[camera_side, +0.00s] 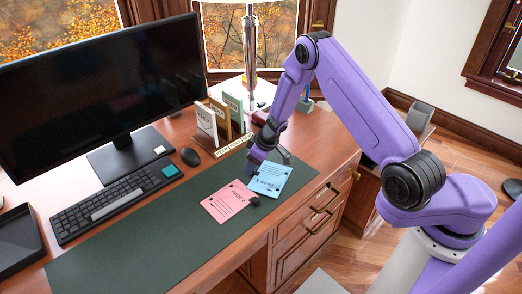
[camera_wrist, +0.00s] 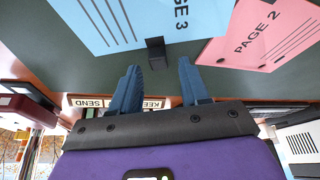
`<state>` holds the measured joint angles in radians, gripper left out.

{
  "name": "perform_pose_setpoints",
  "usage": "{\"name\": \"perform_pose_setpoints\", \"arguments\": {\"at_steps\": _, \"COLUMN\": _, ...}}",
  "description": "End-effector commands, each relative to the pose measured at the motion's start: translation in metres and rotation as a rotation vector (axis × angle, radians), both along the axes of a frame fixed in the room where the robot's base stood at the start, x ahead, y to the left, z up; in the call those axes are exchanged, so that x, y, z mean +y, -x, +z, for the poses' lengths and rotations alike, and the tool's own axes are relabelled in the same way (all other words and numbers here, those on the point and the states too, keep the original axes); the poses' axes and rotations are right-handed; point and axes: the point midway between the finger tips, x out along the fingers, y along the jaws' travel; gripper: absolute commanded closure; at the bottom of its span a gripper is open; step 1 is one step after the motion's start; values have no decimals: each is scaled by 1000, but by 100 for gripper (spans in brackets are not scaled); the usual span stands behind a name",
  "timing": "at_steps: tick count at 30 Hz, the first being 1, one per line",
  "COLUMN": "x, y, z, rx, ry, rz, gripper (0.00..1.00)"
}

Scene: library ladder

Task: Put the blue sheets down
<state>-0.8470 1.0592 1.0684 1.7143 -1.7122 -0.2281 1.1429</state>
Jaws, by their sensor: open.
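The blue sheets (camera_side: 272,180), marked "PAGE 3", appear to lie flat on the green desk mat (camera_side: 140,243). They also fill the upper left of the wrist view (camera_wrist: 120,18). A small black clip (camera_wrist: 156,52) sits at their edge, and a black clip (camera_side: 254,201) also shows in the side view. My gripper (camera_side: 267,163) is low over the mat at the far edge of the blue sheets.
A pink sheet (camera_side: 226,202), marked "PAGE 2", lies left of the blue sheets. An upright file rack (camera_side: 207,125) and a strip labelled "KEEP" and "SEND" (camera_wrist: 118,102) are behind. The mat's near left is clear.

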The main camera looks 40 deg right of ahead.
Motion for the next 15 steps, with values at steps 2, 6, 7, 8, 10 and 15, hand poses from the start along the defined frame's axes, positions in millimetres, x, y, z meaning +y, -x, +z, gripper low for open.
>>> {"name": "perform_pose_setpoints", "arguments": {"at_steps": 2, "x": -2, "y": 3, "z": 10, "rx": -2, "ry": 0, "rz": -1, "gripper": 54}}
{"name": "perform_pose_setpoints", "arguments": {"at_steps": 6, "x": -5, "y": 11, "z": 30, "rx": -1, "ry": 0, "rz": 0, "gripper": 54}}
{"name": "perform_pose_setpoints", "arguments": {"at_steps": 7, "x": -6, "y": 12, "z": 34, "rx": -2, "ry": 1, "rz": -2, "gripper": 54}}
{"name": "perform_pose_setpoints", "arguments": {"at_steps": 8, "x": -7, "y": 13, "z": 38, "rx": -2, "ry": 0, "rz": -1, "gripper": 54}}
{"name": "perform_pose_setpoints", "arguments": {"at_steps": 10, "x": -9, "y": 17, "z": 47, "rx": -2, "ry": 1, "rz": -2, "gripper": 54}}
{"name": "perform_pose_setpoints", "arguments": {"at_steps": 15, "x": -12, "y": 25, "z": 70, "rx": -3, "ry": 1, "rz": 1, "gripper": 54}}
